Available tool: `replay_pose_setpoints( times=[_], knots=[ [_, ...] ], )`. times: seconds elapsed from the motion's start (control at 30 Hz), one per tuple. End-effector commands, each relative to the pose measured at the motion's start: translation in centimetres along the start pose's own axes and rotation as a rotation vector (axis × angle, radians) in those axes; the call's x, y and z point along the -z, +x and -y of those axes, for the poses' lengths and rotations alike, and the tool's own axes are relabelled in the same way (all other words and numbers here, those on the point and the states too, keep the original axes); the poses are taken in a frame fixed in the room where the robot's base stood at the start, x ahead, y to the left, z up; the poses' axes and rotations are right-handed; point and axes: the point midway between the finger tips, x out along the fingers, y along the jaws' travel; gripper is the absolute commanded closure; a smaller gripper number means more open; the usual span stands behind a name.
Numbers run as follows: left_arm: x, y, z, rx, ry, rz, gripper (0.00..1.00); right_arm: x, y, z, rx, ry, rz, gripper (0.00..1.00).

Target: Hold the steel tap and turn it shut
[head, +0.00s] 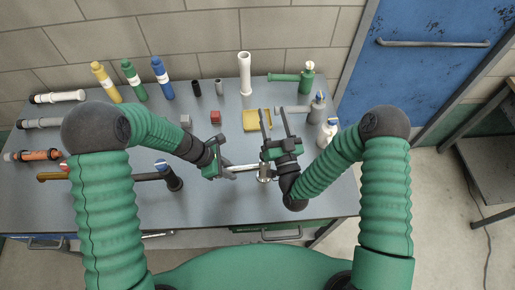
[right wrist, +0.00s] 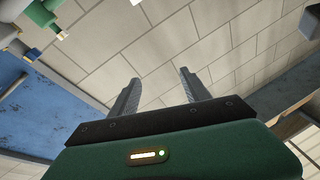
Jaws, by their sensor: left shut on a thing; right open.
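The steel tap (head: 264,173) stands near the front edge of the grey table, with a bright lever reaching left from it. My left gripper (head: 227,168) is shut on the outer end of this lever; its fingers partly hide the grip. My right gripper (head: 274,111) is just behind and above the tap, its two dark fingers apart and pointing to the back. The right wrist view also shows the right gripper (right wrist: 158,82) open and empty, facing the tiled wall. The right wrist hides part of the area near the tap.
A yellow tray (head: 257,127), a red cube (head: 216,117) and a grey cube (head: 186,120) lie beyond the grippers. Several bottles and pipes line the back and left. A dark upright piece (head: 170,177) stands left of my left gripper.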

Motion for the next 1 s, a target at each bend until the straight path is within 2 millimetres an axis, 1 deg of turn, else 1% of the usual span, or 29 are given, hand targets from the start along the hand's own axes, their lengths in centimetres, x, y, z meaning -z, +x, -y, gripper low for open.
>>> replay_pose_setpoints(
  times=[0.03, 0.1, 0.17, 0.23, 0.27, 0.3, 0.37, 0.4, 0.5, 0.6, 0.67, 0.73, 0.87, 1.0],
  knots=[
    [-0.1, 0.0, 0.0, 0.000, 0.000, 0.001, 1.00, 0.2, 1.1, 0.1, 0.093, 0.029, -0.043, 0.45],
    [-0.1, 0.0, 0.0, 0.000, 0.000, 0.001, 1.00, 0.3, 2.0, 0.9, 0.262, 0.073, -0.080, 0.45],
    [-0.1, 0.0, 0.0, 0.000, 0.000, 0.001, 1.00, 0.1, 2.0, 1.4, 0.413, 0.094, -0.085, 0.45],
    [-0.1, 0.0, 0.0, 0.000, 0.000, 0.001, 1.00, -0.7, 1.2, 1.9, 0.598, 0.104, -0.058, 0.45],
    [-0.1, 0.0, 0.0, 0.000, 0.000, 0.001, 1.00, -1.1, 0.6, 2.0, 0.677, 0.103, -0.034, 0.45],
    [-0.1, 0.0, 0.0, 0.000, 0.000, 0.001, 1.00, -1.9, -0.4, 1.9, 0.781, 0.096, 0.007, 0.45],
    [-0.1, 0.0, 0.0, 0.000, 0.000, 0.001, 1.00, -3.2, -2.2, 1.4, 0.924, 0.080, 0.085, 0.45],
    [-0.1, 0.0, 0.0, 0.000, 0.000, 0.001, 1.00, -4.2, -3.6, 0.9, 1.009, 0.067, 0.144, 0.45],
    [-0.1, 0.0, 0.1, 0.000, 0.000, 0.001, 1.00, -6.3, -6.8, -0.9, 1.171, 0.030, 0.292, 0.45],
    [-0.1, 0.0, 0.1, 0.000, 0.000, 0.001, 1.00, -7.5, -9.0, -2.5, 1.263, 0.003, 0.399, 0.45],
    [-0.1, 0.0, 0.1, 0.000, 0.000, 0.001, 1.00, -7.9, -9.3, -2.8, 1.302, -0.028, 0.424, 0.45],
    [-0.1, 0.0, 0.1, 0.000, 0.000, 0.001, 1.00, -8.2, -9.4, -2.6, 1.321, -0.040, 0.436, 0.45],
    [-0.1, 0.0, 0.1, 0.001, 0.001, 0.001, 1.00, -8.9, -9.1, -0.6, 1.325, -0.041, 0.436, 0.45],
    [-0.1, 0.0, 0.1, 0.001, 0.001, 0.001, 1.00, -9.7, -8.6, 2.0, 1.323, -0.040, 0.434, 0.45]
  ],
)
